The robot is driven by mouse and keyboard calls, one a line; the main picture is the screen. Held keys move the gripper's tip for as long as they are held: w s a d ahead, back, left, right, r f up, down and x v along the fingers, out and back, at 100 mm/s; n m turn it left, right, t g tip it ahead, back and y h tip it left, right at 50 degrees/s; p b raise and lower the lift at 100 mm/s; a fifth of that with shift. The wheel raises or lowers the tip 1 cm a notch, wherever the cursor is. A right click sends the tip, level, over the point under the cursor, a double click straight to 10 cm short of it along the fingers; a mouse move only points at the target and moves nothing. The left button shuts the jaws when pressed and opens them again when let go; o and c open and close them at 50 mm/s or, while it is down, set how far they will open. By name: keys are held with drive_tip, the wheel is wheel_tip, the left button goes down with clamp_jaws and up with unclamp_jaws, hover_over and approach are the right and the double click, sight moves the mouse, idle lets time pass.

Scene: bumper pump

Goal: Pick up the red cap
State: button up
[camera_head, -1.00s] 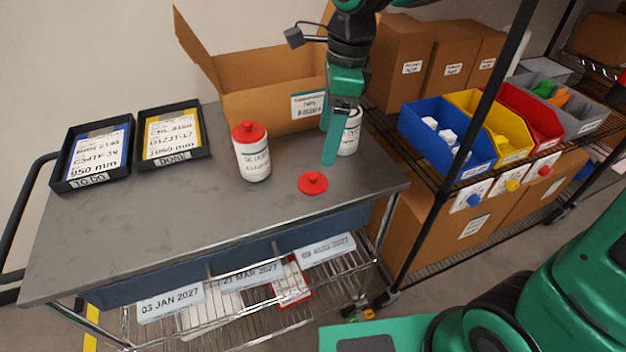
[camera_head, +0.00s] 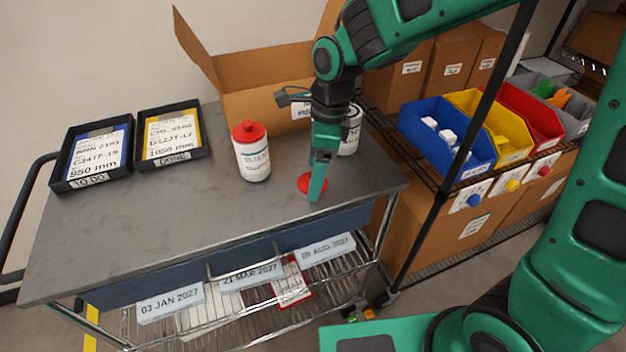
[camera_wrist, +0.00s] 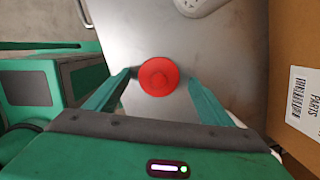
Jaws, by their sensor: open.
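The red cap (camera_head: 305,183) lies on the grey tabletop, partly hidden behind my gripper in the head view. In the wrist view the cap (camera_wrist: 158,76) is a round red disc with a knob, between and slightly beyond my two fingertips. My gripper (camera_head: 317,190) points down over the cap and is open, with nothing held. In the wrist view the fingers (camera_wrist: 162,78) stand apart on either side of the cap. I cannot tell the exact height of the fingertips above the table.
A white bottle with a red lid (camera_head: 251,152) stands left of the cap. A white container (camera_head: 351,132) stands behind my gripper, near an open cardboard box (camera_head: 262,108). Two black trays (camera_head: 91,182) lie at the left. The table's (camera_head: 150,222) front left is clear.

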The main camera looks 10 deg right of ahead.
drive_tip(key=shift+f, duration=0.2)
drive_tip(key=c, duration=1.1)
drive_tip(key=shift+r, duration=0.15)
